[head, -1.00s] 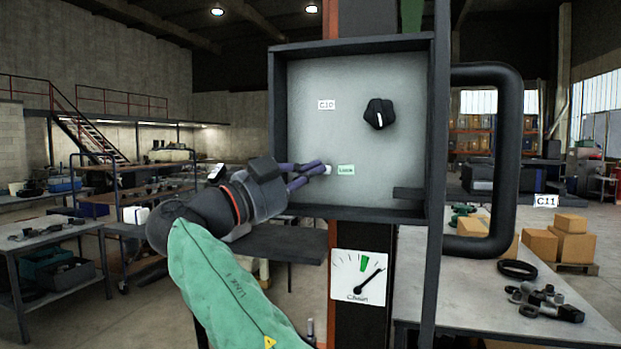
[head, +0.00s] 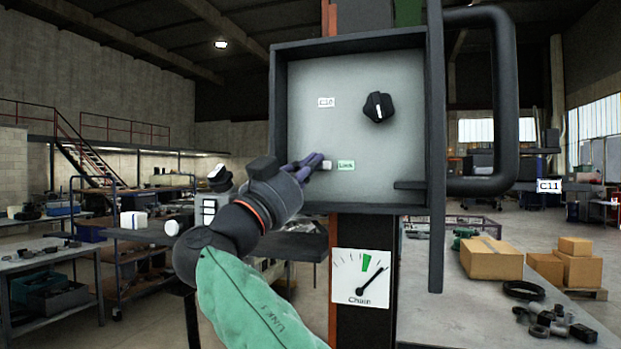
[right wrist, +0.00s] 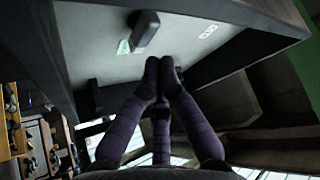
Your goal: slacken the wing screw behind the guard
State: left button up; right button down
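A black winged knob (head: 378,107) with a white line sits on the grey back plate (head: 340,80) of an open dark box (head: 350,207). It appears to be the wing screw. It also shows in the right wrist view (right wrist: 146,30). A small white stud (head: 326,165) sits lower left, beside a green label (head: 346,166) reading what looks like "Lock". My right gripper (head: 318,162) reaches in from the left, its purple fingertips close to the stud; contact cannot be told. In the right wrist view its fingertips (right wrist: 159,78) are together, apart from the knob. My left gripper is out of view.
A small ledge (head: 409,185) juts out inside. A "Chain" gauge (head: 360,278) hangs below. A table (head: 470,320) with boxes lies lower right.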

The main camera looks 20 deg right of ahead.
pick_arm(q)
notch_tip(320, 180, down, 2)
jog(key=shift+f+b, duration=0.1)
jog(key=shift+b, duration=0.55)
pick_arm(e)
jog(key=n+t+y, duration=0.1)
jog(key=n+t, duration=0.2)
jog(key=n, duration=0.1)
pick_arm(q)
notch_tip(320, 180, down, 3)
jog(key=b, duration=0.2)
jog(key=shift+b, duration=0.35)
pick_arm(e)
jog(key=n+t+y, duration=0.2)
jog(key=n, duration=0.2)
jog(key=n+t+y, duration=0.3)
jog(key=n, duration=0.1)
jog(key=shift+n, duration=0.3)
jog(key=shift+n, duration=0.3)
